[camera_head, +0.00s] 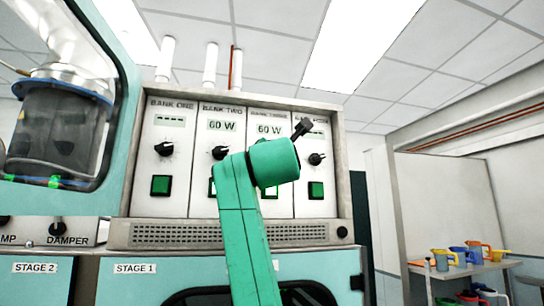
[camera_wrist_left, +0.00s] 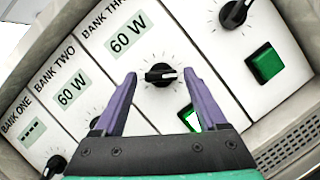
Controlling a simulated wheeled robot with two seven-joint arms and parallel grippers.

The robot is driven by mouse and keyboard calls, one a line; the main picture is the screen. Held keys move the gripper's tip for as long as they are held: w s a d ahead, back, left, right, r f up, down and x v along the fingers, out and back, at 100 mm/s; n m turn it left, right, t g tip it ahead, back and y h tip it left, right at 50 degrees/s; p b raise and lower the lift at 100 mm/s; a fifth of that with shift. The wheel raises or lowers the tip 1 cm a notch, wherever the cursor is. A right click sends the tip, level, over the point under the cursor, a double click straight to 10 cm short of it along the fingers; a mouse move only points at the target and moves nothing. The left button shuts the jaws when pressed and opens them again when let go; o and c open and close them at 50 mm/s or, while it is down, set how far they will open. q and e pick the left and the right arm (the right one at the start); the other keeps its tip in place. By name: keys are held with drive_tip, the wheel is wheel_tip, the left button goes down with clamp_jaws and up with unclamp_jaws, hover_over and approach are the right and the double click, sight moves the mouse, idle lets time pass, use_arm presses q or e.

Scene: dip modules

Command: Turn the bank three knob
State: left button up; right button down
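The bank three knob (camera_wrist_left: 158,75) is black with a pale pointer mark toward the right of the left wrist view. Its display (camera_wrist_left: 130,34) reads 60 W. My left gripper (camera_wrist_left: 159,78) is open, its two purple fingers on either side of the knob in that view; I cannot tell whether they touch it. In the head view my left wrist covers the bank three knob and the fingers are hidden; the bank three display (camera_head: 270,129) shows above it. The bank three green button (camera_wrist_left: 190,117) is partly behind a finger. My right gripper is not in view.
The bank two knob (camera_head: 220,153) is left of my wrist, its display reading 60 W. The bank one knob (camera_head: 164,149) has dashes above it. The fourth knob (camera_head: 317,159) is close on the right. A glass-fronted chamber (camera_head: 66,120) stands left; a shelf (camera_head: 470,268) with coloured jugs stands right.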

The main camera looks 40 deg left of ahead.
use_arm(q)
drive_tip(key=b+v, duration=0.8)
drive_tip(key=v, duration=0.6)
drive_tip(key=shift+s+d+f, duration=0.2)
